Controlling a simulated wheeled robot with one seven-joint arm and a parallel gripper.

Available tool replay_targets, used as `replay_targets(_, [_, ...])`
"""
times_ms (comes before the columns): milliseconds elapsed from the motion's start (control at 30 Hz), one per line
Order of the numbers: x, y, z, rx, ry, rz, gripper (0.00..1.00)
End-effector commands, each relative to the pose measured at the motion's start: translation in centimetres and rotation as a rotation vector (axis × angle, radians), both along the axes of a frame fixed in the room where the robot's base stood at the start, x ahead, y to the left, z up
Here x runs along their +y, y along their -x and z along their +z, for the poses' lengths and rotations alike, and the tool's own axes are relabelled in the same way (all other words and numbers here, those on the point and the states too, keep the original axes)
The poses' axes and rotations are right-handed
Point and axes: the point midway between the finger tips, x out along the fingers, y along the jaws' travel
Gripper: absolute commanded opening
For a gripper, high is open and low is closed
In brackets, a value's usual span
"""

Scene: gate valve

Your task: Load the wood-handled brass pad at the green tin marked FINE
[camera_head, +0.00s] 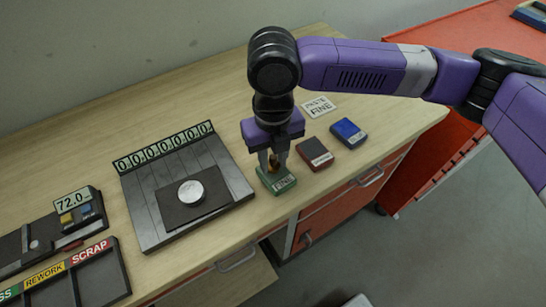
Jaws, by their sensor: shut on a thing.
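The green tin (285,185) marked FINE sits near the front edge of the bench, right of the grey plate. My gripper (272,164) points down directly over this tin. It is shut on a small brown-and-brass thing, the wood-handled brass pad (273,161), mostly hidden between the fingers. The pad is at or just above the tin's top; I cannot tell whether it touches. The fingers and pad cover the back part of the tin's top.
A dark red tin (316,154) and a blue tin (348,132) stand right of the green one. A PASTE FINE card (318,106) lies behind. Left is a grey plate (140,200) with a silver disc (190,191), a counter strip (165,145) and a SCRAP/REWORK tray (100,280).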

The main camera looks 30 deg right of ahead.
Motion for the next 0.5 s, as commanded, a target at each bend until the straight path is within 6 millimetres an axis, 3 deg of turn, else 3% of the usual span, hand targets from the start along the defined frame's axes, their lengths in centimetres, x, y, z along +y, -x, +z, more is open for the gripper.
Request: replay_targets(500, [0.01, 0.01, -0.34, 0.000, 0.000, 0.000, 0.00])
